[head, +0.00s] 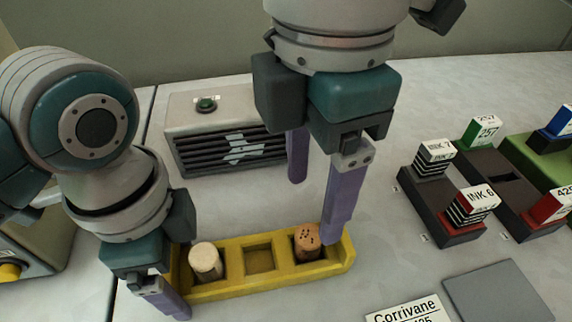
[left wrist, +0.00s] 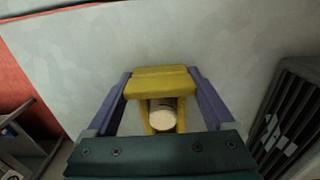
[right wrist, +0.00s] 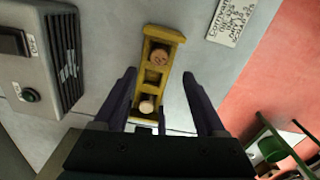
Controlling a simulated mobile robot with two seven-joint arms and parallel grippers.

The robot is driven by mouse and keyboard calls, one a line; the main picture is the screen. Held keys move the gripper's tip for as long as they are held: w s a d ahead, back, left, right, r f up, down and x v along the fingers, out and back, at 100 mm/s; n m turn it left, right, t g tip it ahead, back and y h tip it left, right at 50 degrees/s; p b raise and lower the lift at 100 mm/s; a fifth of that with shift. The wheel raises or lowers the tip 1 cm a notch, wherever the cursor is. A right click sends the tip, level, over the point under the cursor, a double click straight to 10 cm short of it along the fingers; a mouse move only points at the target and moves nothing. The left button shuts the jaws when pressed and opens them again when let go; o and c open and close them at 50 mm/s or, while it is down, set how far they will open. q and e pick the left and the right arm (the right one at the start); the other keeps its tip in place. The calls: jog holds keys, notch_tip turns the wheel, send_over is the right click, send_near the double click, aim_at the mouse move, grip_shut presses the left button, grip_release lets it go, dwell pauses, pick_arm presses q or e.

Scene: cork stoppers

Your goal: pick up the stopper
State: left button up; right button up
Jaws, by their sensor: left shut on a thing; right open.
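A yellow rack (head: 335,262) with three square pockets stands on the table. A pale stopper (head: 205,262) stands in its left pocket and a brown speckled cork stopper (head: 306,243) in its right pocket; the middle pocket is empty. My left gripper (head: 178,283) is shut on the rack's left end; in the left wrist view its fingers (left wrist: 161,84) lie along both sides of it. My right gripper (head: 315,210) is open and empty, pointing down close to the brown stopper, its near finger partly in front of the rack. The right wrist view shows both stoppers between its fingers (right wrist: 160,74).
A grey vented box (head: 212,133) with a green button stands behind the rack. Dark holders with ink blocks (head: 440,205) stand at the right. A Corrivane label (head: 408,311) and a grey plate (head: 497,292) lie at the front right.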

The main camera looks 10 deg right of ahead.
aim_at(309, 234)
notch_tip(309, 234, down, 8)
jog(key=shift+w+d+f, duration=0.1)
jog(key=shift+f, duration=0.05)
dwell(0.3)
jog(key=shift+c, duration=0.3)
grip_shut()
